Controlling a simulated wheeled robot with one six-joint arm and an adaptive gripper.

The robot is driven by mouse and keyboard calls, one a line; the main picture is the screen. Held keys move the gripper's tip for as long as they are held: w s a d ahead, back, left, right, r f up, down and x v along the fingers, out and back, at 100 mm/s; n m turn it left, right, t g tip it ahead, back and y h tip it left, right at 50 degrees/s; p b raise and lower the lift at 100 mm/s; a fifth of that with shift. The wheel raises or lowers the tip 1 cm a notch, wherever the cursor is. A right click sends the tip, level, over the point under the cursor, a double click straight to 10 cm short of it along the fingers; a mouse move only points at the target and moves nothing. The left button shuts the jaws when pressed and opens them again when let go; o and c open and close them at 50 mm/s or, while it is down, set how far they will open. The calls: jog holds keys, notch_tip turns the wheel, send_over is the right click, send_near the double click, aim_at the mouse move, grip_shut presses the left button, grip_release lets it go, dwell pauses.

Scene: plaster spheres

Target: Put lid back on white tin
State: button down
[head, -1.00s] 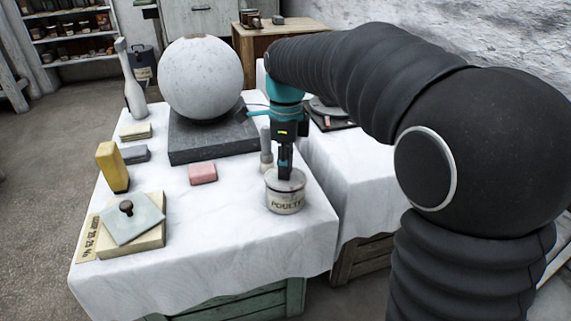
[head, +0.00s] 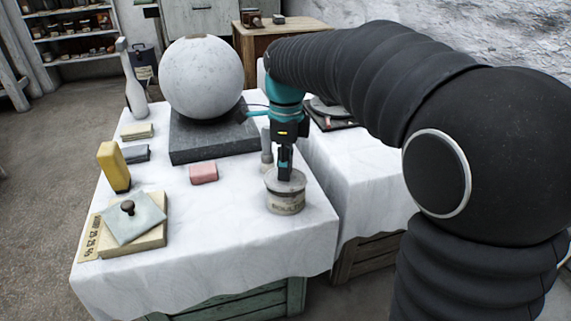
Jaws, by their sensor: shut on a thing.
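The white tin (head: 285,205) stands upright near the right edge of the cloth-covered table. Its round pale lid (head: 272,184) is at the top of the tin, looking about level and in line with it. I cannot tell whether it is fully seated. My gripper (head: 285,173) points straight down from above and is shut on the lid near its middle. The dark fingers hide the part that they hold.
A large pale sphere (head: 202,77) rests on a dark slab (head: 205,148) behind. A grey bottle-like object (head: 267,148) stands close behind the tin. A pink block (head: 203,173) lies to the left. The table's front (head: 200,235) is clear.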

jog(key=c, duration=0.9)
grip_release()
jog(key=o, duration=0.5)
jog(key=shift+c, duration=0.2)
jog(key=shift+r, duration=0.1)
jog(key=shift+r+p, duration=3.35)
jog(key=shift+r, duration=0.1)
